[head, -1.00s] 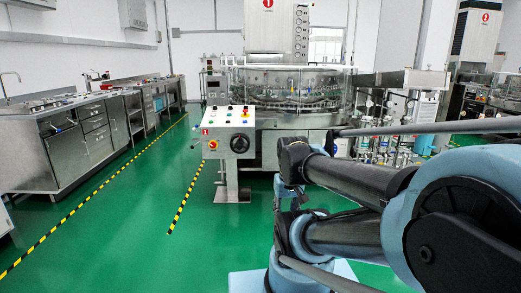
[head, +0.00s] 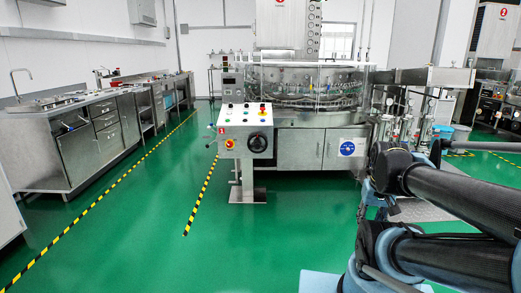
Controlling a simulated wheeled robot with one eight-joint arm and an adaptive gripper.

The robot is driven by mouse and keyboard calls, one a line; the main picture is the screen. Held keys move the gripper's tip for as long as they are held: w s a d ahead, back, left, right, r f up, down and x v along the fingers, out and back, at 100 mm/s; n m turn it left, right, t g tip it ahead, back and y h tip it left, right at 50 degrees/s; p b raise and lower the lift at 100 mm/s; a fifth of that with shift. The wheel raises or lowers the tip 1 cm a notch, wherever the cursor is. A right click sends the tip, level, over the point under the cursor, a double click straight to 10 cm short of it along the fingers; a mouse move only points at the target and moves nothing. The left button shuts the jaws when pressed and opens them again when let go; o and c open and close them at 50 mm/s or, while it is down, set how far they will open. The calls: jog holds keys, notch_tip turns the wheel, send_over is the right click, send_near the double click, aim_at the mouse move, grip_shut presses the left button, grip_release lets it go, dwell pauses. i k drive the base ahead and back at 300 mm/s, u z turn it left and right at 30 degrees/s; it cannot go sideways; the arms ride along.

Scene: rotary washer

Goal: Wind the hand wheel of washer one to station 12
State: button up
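The black hand wheel (head: 257,142) is on the front right of the control box (head: 244,118) of washer one, marked with a red 1. The box stands on a post with a flat foot. Behind it is the round glass-sided washer (head: 305,85). The wheel's station marks are too small to read. My folded dark and pale-blue arm fills the lower right, apart from the wheel. I cannot make out my gripper in this view.
Green floor is open in front of the control box. Yellow-black floor tape (head: 201,196) runs left of it. A steel sink counter (head: 85,138) lines the left wall. A steel conveyor frame (head: 425,77) stands right of the washer. A second washer (head: 490,50) is at far right.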

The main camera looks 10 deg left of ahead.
aim_at(257, 144)
jog(key=z, duration=0.05)
jog(key=i, duration=1)
jog(key=u, duration=0.05)
